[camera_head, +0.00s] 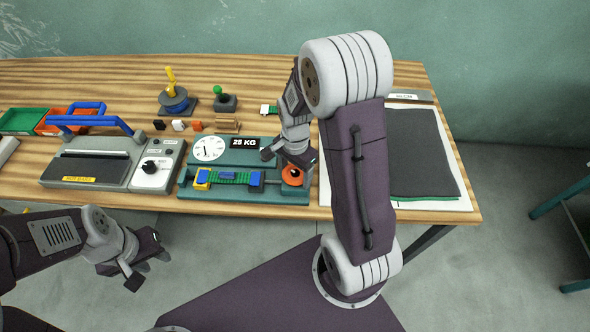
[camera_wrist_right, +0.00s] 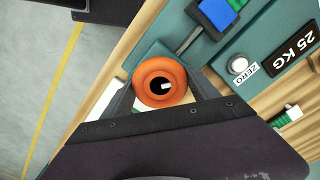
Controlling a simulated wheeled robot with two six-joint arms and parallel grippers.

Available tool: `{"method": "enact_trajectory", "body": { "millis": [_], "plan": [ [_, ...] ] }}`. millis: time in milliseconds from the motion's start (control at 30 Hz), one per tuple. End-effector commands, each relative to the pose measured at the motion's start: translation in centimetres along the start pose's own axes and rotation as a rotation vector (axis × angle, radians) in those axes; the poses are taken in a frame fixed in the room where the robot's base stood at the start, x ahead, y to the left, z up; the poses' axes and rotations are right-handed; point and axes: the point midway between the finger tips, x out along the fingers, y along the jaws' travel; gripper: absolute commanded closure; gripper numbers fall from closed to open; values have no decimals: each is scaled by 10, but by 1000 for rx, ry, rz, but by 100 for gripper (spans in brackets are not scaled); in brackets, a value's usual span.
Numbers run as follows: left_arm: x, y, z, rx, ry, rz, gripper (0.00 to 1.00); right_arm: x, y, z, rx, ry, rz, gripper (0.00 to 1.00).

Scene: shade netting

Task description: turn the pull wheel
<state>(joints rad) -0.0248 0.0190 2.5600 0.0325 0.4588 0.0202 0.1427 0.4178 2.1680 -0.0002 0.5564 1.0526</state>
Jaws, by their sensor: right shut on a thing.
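The pull wheel (camera_head: 292,175) is a small orange round wheel at the right end of the teal test device (camera_head: 230,190) near the table's front edge. In the right wrist view the orange wheel (camera_wrist_right: 147,74) has a dark centre with a small white mark. My right gripper (camera_wrist_right: 160,84) is shut on the wheel, one finger on each side of its rim. In the head view my right gripper (camera_head: 288,158) reaches down over the wheel and hides part of it. My left gripper (camera_head: 143,270) hangs empty in front of the table at the lower left; its fingers look apart.
The device has a dial (camera_head: 209,149), a "25 KG" display (camera_head: 245,143) and a green strip (camera_head: 230,178) between blue and yellow clamps. A grey sealer (camera_head: 95,165) with a blue handle stands left. A dark sheet (camera_head: 415,150) lies right. Several small items stand behind.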

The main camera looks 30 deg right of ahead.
Motion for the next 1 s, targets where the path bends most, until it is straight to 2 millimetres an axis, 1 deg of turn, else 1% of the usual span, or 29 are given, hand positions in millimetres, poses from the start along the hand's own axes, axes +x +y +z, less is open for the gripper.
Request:
{"method": "enact_trajectory", "body": {
  "millis": [33, 200, 500, 700, 1000],
  "plan": [
    [-5, 0, 0, 0, 0, 0, 64, -3, 0, 0, 42, 1, -1, 71],
    [-11, 0, -1, 0, 0, 0, 64, -2, 0, 0, 189, 1, -1, 71],
    [-19, 0, -2, 0, 0, 0, 64, -2, 0, -1, 388, 1, -2, 71],
    [-22, 0, -2, 0, 0, 0, 64, -1, 0, -1, 466, 1, -2, 71],
    [-23, 0, -2, 0, 0, 0, 64, -1, -1, -1, 506, 1, -3, 71]
  ]
}}
